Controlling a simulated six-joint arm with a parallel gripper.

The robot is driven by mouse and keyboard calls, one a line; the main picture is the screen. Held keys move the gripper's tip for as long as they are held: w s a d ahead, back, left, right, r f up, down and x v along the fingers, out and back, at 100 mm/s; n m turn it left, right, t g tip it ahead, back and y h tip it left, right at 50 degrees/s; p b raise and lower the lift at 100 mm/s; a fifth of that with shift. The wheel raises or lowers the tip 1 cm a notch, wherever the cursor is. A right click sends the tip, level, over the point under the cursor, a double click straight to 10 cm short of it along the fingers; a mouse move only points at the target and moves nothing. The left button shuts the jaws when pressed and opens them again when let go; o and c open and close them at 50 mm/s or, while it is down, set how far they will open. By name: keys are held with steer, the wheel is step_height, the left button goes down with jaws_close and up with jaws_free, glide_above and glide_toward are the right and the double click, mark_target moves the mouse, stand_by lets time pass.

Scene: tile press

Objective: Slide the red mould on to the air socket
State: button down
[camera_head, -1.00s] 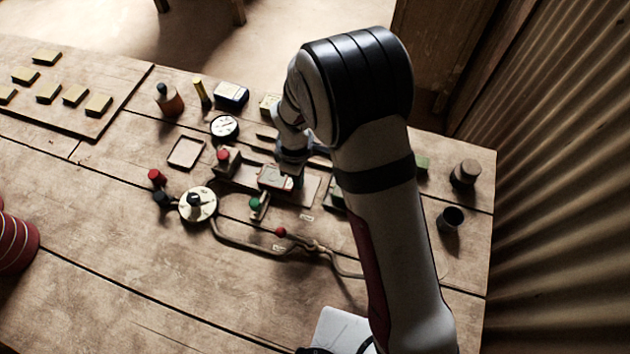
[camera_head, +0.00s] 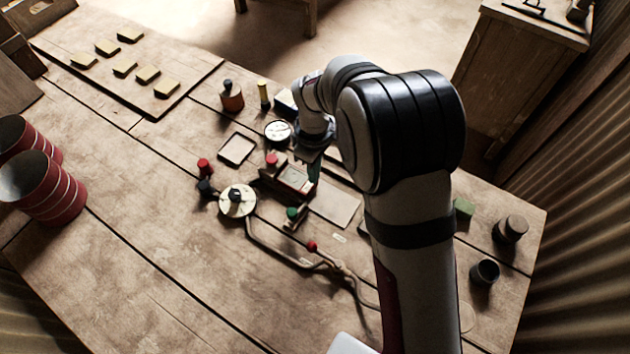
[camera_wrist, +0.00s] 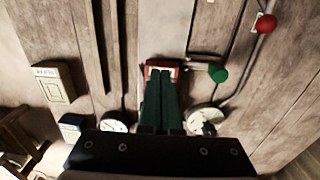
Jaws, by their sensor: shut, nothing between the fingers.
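The red mould (camera_head: 299,189) is a small red frame with a pale middle, low on the table at the left end of a flat plate (camera_head: 334,205). It sits close beside a dark block (camera_head: 268,178) with a red knob; I cannot tell if they touch. I cannot clearly pick out the air socket. My gripper (camera_head: 313,174) is shut and empty, its green fingers pointing down at the mould's right side. In the wrist view the fingertips (camera_wrist: 162,76) are against or just over the red mould (camera_wrist: 149,69), hiding part of it.
A green-knobbed lever (camera_head: 292,213) stands in front of the mould, and a round white dial (camera_head: 237,201) to its left. A hose (camera_head: 272,249) with a red ball runs along the front. An empty square frame (camera_head: 237,149) and a gauge (camera_head: 277,131) lie behind.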

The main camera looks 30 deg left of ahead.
mark_target(289, 174)
step_height(289, 174, up, 4)
steer(key=shift+r, duration=0.2)
steer(key=c, duration=1.6)
jaws_free()
steer(key=c, duration=1.3)
jaws_free()
steer(key=shift+a+r, duration=0.2)
steer(key=shift+a, duration=0.05)
steer(key=shift+c, duration=0.2)
steer(key=o, duration=1)
steer(key=a+r, duration=0.5)
steer(key=a, duration=0.1)
steer(key=shift+s+r, duration=0.15)
steer(key=shift+r, duration=0.2)
steer(key=shift+c, duration=0.2)
steer(key=o, duration=0.4)
steer(key=shift+r, duration=0.1)
step_height(289, 174, down, 16)
steer(key=shift+r, duration=0.1)
